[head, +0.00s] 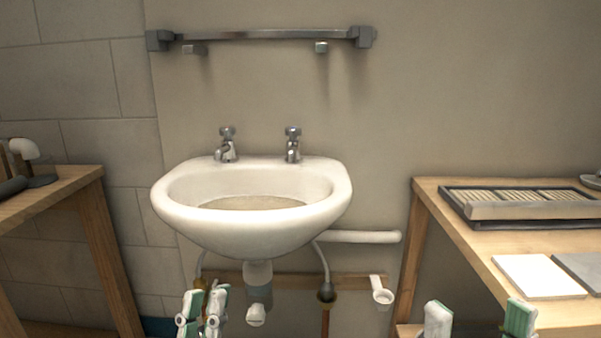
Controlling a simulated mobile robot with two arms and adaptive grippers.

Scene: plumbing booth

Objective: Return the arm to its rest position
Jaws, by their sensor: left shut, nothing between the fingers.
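My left gripper (203,306) shows at the bottom of the head view, left of the waste pipe under the white sink (250,238). Its two pale green and white fingers are together with nothing between them. My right gripper (478,318) shows only by its fingertips at the bottom right, in front of the right wooden table (440,205). Its fingers stand wide apart with nothing seen between them. The rest of both arms is out of the picture.
The sink has two chrome taps (226,146) and a white trap (258,285) below. A white side pipe (362,237) runs right. A metal rail (265,36) hangs above. The right table carries a slotted tray (530,211) and a white tile (538,276). Another wooden table (60,184) stands left.

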